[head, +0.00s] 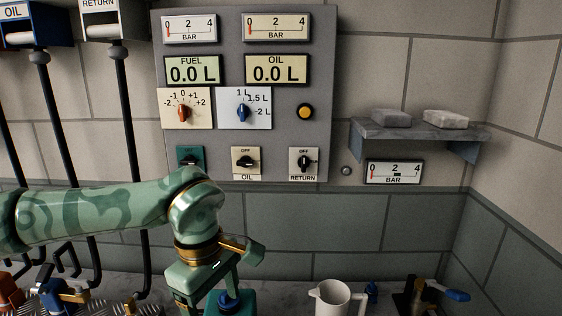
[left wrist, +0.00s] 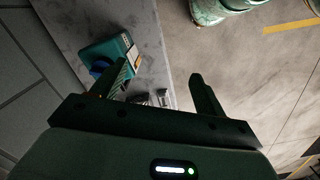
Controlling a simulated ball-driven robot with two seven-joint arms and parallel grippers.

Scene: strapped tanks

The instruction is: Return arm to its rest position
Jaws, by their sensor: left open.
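My left arm reaches in from the left in the head view, with its wrist bent downward. My left gripper (head: 212,287) points down over the counter and is open, with nothing visible between its fingers. In the left wrist view the two fingers (left wrist: 160,78) are spread wide apart. A teal can (head: 243,304) with a blue cap stands right by the gripper, partly hidden behind it. The can also shows in the left wrist view (left wrist: 121,48), beside one finger; I cannot tell whether they touch. My right gripper is not in view.
A grey control panel (head: 230,60) with gauges, dials and switches hangs on the wall behind my arm. Black hoses (head: 128,130) hang at the left above pipes and valves. A white jug (head: 335,296) and a brass valve (head: 416,297) stand to the right. A shelf (head: 415,131) holds two blocks.

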